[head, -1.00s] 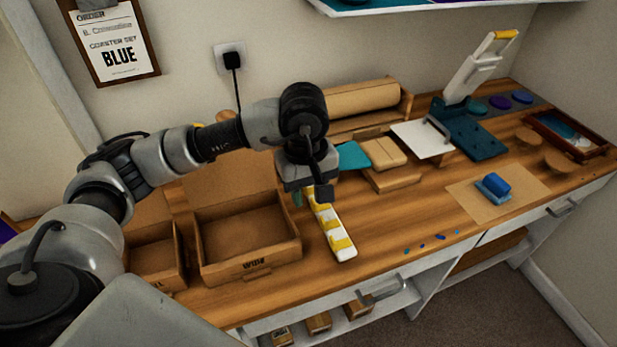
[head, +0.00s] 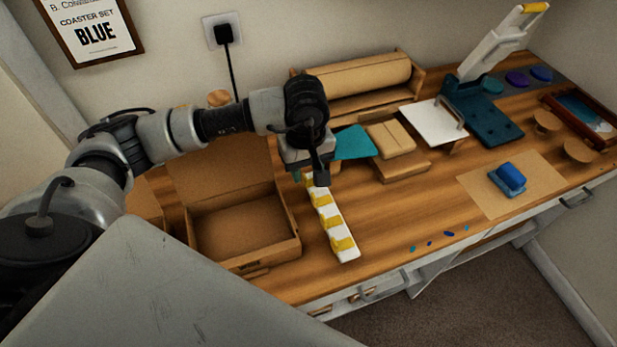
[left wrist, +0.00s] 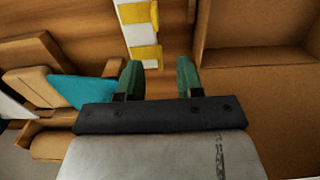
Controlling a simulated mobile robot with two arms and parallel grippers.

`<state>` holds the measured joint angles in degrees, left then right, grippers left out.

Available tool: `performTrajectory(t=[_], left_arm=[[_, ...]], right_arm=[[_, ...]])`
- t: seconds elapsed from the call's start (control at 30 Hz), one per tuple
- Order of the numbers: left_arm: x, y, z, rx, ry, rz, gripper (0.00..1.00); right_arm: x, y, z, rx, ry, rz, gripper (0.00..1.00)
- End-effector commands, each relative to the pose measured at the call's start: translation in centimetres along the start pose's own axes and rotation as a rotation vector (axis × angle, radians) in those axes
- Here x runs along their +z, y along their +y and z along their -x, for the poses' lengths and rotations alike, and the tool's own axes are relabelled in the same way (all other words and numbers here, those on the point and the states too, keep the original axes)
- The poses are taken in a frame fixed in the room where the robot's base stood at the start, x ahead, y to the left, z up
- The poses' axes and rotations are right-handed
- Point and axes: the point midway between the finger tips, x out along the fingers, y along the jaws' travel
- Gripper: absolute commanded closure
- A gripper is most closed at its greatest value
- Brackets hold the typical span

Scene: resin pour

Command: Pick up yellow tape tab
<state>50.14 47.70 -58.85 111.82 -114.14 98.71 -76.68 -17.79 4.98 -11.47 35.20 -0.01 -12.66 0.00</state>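A white strip (head: 334,232) lies on the wooden bench and carries several yellow tape tabs, one near its front end (head: 342,243). In the left wrist view a yellow tab (left wrist: 146,53) sits at the strip's near end, just ahead of my fingers. My left gripper (left wrist: 158,78) is open with its two green fingertips apart and nothing visible between them. In the head view the left gripper (head: 308,178) hangs over the strip's back end and partly hides it. My right gripper is not in view.
An open cardboard box (head: 240,225) stands left of the strip. A teal sheet (head: 354,142) and a cardboard stack (head: 392,140) lie behind to the right. A blue object (head: 508,179) rests on brown paper farther right. Bench between strip and paper is mostly clear.

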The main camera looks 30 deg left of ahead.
Motion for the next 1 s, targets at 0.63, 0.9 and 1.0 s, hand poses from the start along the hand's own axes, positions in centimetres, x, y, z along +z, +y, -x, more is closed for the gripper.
performTrajectory(t=[0.63,0.9,1.0], left_arm=[[-0.3,0.1,-4.4,-0.001,0.0,-0.001,0.75],[-0.3,0.1,-4.3,-0.001,0.0,-0.001,1.0],[-0.3,0.1,-4.3,-0.001,0.0,-0.001,1.0]], right_arm=[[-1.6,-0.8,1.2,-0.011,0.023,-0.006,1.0],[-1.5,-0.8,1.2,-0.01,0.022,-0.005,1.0],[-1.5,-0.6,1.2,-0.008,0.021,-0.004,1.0]])
